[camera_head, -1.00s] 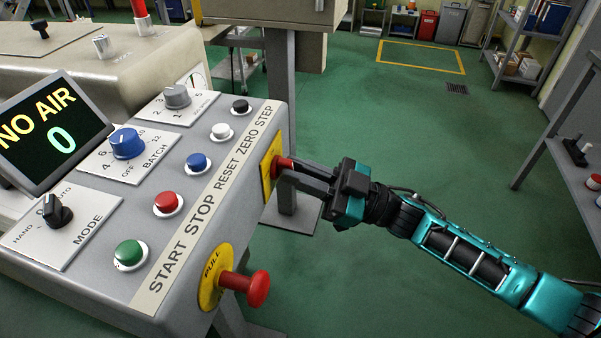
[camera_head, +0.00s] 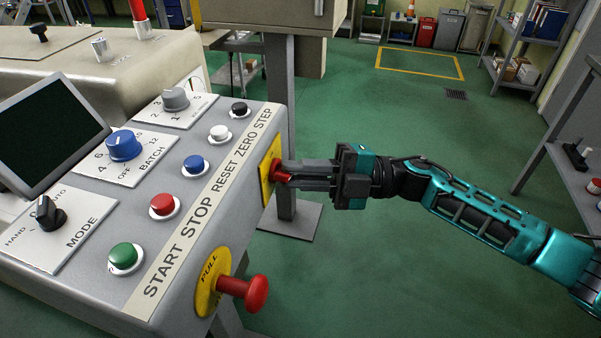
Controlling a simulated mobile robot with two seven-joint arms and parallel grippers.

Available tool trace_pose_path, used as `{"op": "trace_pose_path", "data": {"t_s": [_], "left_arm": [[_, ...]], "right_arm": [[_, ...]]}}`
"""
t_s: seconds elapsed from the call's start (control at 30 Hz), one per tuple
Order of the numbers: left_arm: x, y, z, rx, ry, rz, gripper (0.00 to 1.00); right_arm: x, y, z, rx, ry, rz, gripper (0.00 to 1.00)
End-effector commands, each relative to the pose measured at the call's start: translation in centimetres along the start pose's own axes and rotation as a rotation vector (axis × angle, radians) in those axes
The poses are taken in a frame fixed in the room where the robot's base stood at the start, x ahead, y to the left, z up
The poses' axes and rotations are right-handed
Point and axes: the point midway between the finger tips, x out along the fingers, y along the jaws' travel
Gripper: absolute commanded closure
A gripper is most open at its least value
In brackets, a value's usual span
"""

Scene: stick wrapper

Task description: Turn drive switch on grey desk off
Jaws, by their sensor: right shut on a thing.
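The grey desk (camera_head: 155,290) is a sloped control panel at the left of the head view. On its right side, on a yellow plate (camera_head: 267,170), sits a red drive switch (camera_head: 281,174). My right gripper (camera_head: 287,173) is shut on this switch, and its fingers partly hide it. The desk's display (camera_head: 50,135) is dark. My left gripper is not in view.
A red mushroom knob (camera_head: 250,291) on a yellow PULL plate sticks out from the desk's near right side. Coloured push buttons, dials and a MODE selector (camera_head: 48,212) cover the top. A grey post (camera_head: 282,110) stands behind the switch.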

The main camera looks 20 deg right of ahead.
Motion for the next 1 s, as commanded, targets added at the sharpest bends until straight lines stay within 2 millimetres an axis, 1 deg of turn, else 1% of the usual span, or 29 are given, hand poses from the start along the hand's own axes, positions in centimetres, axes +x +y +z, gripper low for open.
{"op": "trace_pose_path", "data": {"t_s": [0.2, 0.5, 0.7, 1.0], "left_arm": [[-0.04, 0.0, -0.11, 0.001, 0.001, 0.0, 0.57], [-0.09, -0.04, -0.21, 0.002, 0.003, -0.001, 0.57], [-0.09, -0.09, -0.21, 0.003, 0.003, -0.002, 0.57], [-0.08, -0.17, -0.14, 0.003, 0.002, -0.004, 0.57]], "right_arm": [[-0.08, 0.02, 0.04, -0.161, -0.002, -0.071, 1.0], [-0.07, 0.08, 0.01, -0.306, -0.001, -0.13, 1.0], [-0.06, 0.07, 0.02, -0.347, -0.002, -0.147, 1.0], [-0.06, 0.07, 0.04, -0.36, -0.002, -0.152, 1.0]]}}
